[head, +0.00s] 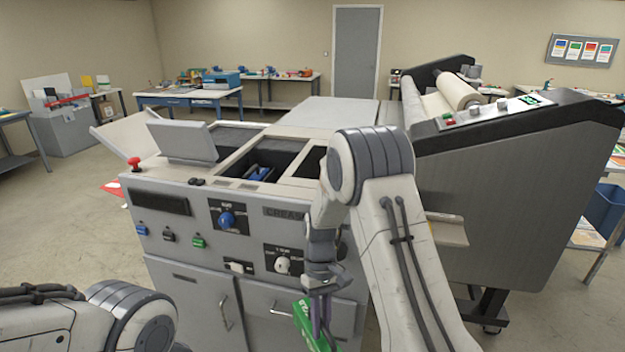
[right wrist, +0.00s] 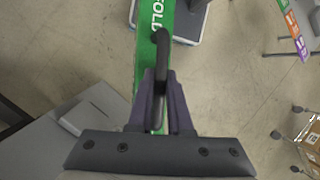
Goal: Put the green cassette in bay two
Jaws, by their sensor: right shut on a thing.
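The green cassette (head: 304,322) hangs at the bottom of the head view, in front of the machine's cabinet doors. My right gripper (head: 320,304) is shut on its dark handle. In the right wrist view the handle (right wrist: 162,50) stands between the fingers, and the cassette (right wrist: 150,65) carries white lettering ending in "OLD". The machine's top has open bays: the middle one (head: 240,172) has a blue part inside, and the one to its right (head: 312,163) is partly hidden by my arm. I cannot read which is bay two. My left gripper is out of view.
A raised grey lid (head: 182,141) stands at the top left of the machine, near a red button (head: 135,163). Knobs (head: 227,219) stick out of the front panel. A large roller unit (head: 510,175) stands close on the right.

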